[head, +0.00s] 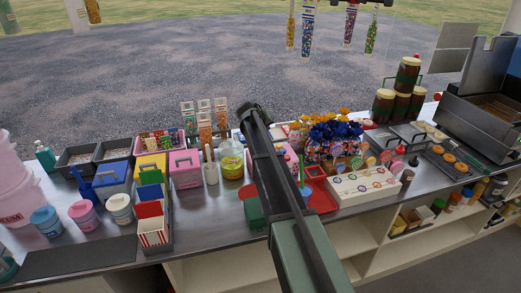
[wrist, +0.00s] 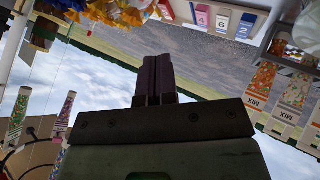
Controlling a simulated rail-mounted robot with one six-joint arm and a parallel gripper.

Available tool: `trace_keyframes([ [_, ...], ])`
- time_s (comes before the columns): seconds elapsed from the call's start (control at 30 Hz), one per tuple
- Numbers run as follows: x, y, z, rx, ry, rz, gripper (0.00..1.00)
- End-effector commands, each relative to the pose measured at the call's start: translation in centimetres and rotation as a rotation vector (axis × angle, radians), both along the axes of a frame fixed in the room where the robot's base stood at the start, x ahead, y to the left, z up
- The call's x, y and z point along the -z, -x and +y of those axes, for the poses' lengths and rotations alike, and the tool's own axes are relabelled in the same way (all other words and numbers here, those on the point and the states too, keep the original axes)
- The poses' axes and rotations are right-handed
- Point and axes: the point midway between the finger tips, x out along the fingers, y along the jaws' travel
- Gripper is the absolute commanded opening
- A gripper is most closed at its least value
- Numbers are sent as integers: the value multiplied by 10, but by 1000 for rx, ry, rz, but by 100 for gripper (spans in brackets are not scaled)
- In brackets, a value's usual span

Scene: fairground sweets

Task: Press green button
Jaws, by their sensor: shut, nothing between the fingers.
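I cannot make out a clear green button in either view. A green block (head: 254,213) sits on the counter beside my arm in the head view, partly hidden by it, and I cannot tell whether it is a button. My arm reaches up and away over the middle of the counter in the head view. My gripper (head: 250,108) is at its far end, small and dark. In the wrist view my gripper (wrist: 156,75) points up the picture with its two dark fingers together and nothing between them.
Left of my arm stand a pink box (head: 185,169), a yellow-green jar (head: 231,163) and several tubs. To the right are a red tray (head: 322,196), a white lollipop stand (head: 361,188) and stacked dark jars (head: 409,75). Sweet-filled tubes (head: 309,30) hang at the back.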

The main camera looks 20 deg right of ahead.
Motion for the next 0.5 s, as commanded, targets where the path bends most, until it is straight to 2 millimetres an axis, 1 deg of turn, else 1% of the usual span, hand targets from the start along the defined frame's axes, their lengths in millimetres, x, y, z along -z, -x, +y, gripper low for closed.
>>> trace_keyframes([
  [0.03,-2,-2,7,-6,-4,2,0],
  [0.13,-1,-4,13,-12,-9,4,0],
  [0.5,2,-4,13,-11,-8,4,0],
])
